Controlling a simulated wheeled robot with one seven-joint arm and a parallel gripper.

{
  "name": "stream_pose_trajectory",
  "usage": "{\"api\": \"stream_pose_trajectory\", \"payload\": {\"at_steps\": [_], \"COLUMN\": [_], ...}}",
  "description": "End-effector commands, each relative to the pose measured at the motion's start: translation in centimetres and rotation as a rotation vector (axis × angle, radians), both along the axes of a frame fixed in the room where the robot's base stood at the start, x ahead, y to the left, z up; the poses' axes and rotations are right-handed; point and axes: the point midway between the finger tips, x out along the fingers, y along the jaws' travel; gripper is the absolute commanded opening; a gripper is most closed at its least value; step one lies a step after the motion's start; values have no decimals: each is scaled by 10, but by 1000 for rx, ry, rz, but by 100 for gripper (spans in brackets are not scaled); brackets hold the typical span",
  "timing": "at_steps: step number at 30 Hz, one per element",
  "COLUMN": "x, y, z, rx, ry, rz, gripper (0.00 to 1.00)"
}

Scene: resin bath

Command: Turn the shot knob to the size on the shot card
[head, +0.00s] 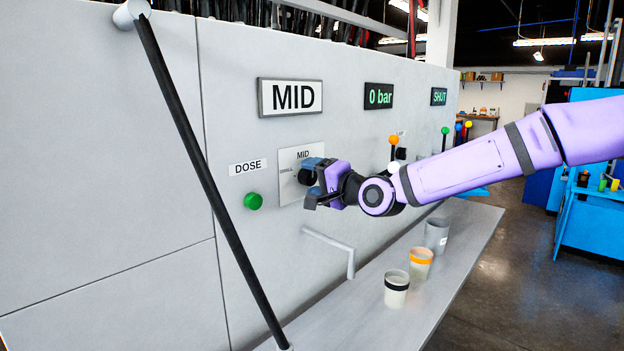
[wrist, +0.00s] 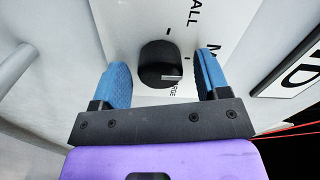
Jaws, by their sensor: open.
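The shot card (head: 290,97) on the wall reads MID. Below it, the shot knob (wrist: 160,60) is a black round knob on a white plate (head: 287,160), with MID printed at the plate's top. In the wrist view a white mark shows on the knob's lower right edge, beside the partly hidden word LARGE; its exact direction is hard to tell. My gripper (head: 316,182) is at the plate, and in the wrist view its open blue fingers (wrist: 164,76) stand either side of the knob, with gaps between. In the head view the gripper partly hides the knob.
A green button (head: 253,201) under the DOSE label sits left of the plate. A bent pipe (head: 340,248) projects below. Several cups stand on the ledge (head: 350,318), one with an orange band (head: 421,257). A black bar (head: 205,170) slants across the left. Coloured-ball levers (head: 393,140) are right.

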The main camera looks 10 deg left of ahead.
Motion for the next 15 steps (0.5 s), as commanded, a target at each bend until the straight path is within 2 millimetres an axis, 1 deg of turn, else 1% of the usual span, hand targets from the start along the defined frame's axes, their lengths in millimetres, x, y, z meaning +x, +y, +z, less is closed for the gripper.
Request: {"api": "stream_pose_trajectory", "payload": {"at_steps": [15], "x": [-37], "y": [-65], "z": [-1], "rx": [-2], "ry": [1], "rz": [-2], "gripper": [69]}}
